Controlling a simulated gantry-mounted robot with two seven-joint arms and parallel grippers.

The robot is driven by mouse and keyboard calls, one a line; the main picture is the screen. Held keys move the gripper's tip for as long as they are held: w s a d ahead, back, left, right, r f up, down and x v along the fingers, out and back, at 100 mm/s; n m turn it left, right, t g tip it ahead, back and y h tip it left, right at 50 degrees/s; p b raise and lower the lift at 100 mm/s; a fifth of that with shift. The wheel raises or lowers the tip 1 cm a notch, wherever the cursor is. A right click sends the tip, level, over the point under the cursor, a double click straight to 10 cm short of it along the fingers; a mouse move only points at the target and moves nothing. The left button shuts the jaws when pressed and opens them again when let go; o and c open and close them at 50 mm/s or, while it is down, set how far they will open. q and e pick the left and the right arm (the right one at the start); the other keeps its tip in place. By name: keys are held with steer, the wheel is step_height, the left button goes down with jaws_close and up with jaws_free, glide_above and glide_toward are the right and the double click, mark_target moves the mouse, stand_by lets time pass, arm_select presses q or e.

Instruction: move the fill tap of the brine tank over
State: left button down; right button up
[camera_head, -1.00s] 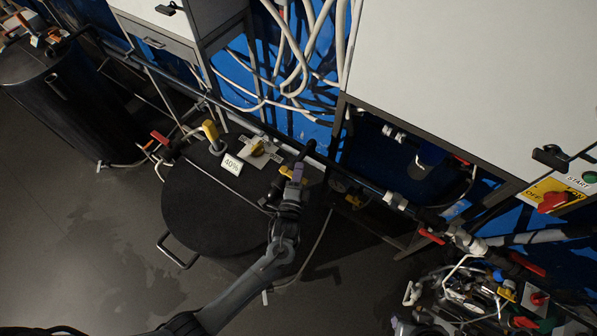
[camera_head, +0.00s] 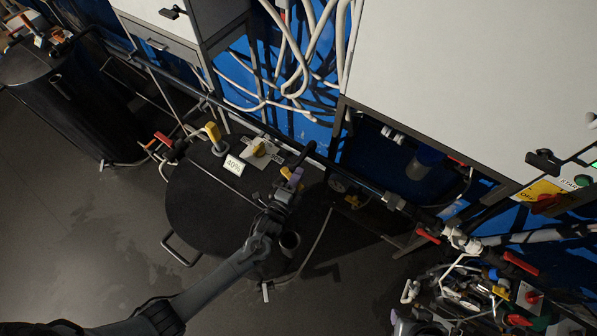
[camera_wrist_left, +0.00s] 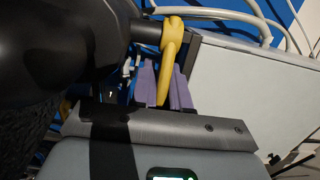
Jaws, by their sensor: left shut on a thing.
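The brine tank (camera_head: 205,222) is the round black vessel low in the middle of the head view, seen from above. Its fill tap has a yellow handle (camera_head: 286,172) at the back right of the lid, beside a dark curved pipe (camera_head: 303,154). My left gripper (camera_head: 293,178), with purple fingers, is at this handle. In the left wrist view the gripper (camera_wrist_left: 163,86) is shut on the lower end of the yellow handle (camera_wrist_left: 171,42), which joins a dark pipe at its top. The gripper partly hides the handle in the head view. My right gripper is out of view.
A "40%" sign (camera_head: 234,166), an upright yellow handle (camera_head: 213,134) and a yellow part on a pale plate (camera_head: 259,149) stand on the lid. A pipe with red-handled valves (camera_head: 428,236) runs behind and to the right. A second black tank (camera_head: 66,108) stands at the left.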

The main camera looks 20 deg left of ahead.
arm_select(q)
steer(key=shift+s+a+m+g+h, duration=0.1)
steer(key=shift+s+m+g+h, duration=0.2)
steer(key=shift+m+h, duration=0.6)
steer(key=shift+s+a+m+g+h, duration=0.1)
steer(key=shift+s+m+g+h, duration=0.3)
steer(key=shift+h, duration=0.8)
steer(key=shift+w+d, duration=0.1)
steer(key=c, duration=1.2)
jaws_free()
steer(key=v, duration=1)
steer(key=shift+s+a+f+b, duration=0.2)
steer(key=shift+s+b, duration=0.15)
